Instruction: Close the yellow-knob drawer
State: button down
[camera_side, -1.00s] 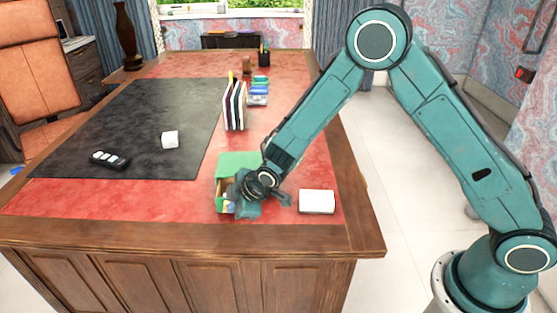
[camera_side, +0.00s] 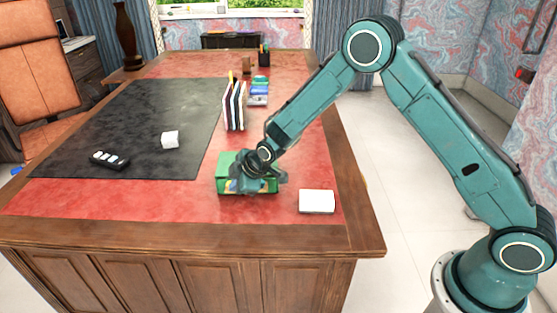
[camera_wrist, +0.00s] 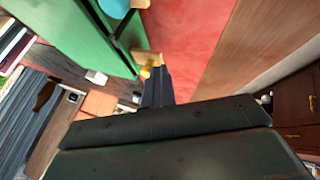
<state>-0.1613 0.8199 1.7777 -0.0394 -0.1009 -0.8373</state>
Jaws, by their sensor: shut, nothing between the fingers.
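The small green drawer cabinet (camera_side: 228,161) stands on the red leather near the front right of the desk. It also fills the upper left of the wrist view (camera_wrist: 85,35). The yellow knob (camera_wrist: 145,72) shows there, on a tan wooden drawer front (camera_wrist: 150,58) at the cabinet's edge, which seems to stick out slightly at most. A blue knob (camera_wrist: 115,7) is at the top. My gripper (camera_wrist: 157,72) is shut and empty, its tips right beside the yellow knob; contact is unclear. In the side view my gripper (camera_side: 245,187) covers part of the drawer side.
A white box (camera_side: 317,201) lies right of the cabinet. Upright books (camera_side: 234,106) stand behind it. The red leather left of the cabinet is clear.

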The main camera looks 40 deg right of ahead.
jog(key=shift+d, duration=0.15)
jog(key=shift+s+a, duration=0.45)
jog(key=shift+s, duration=0.3)
jog(key=shift+s+a, duration=0.3)
jog(key=shift+s, duration=0.2)
jog(key=shift+s+a, duration=0.25)
jog(key=shift+s, duration=0.25)
jog(key=v, duration=1)
jog(key=shift+r, duration=0.1)
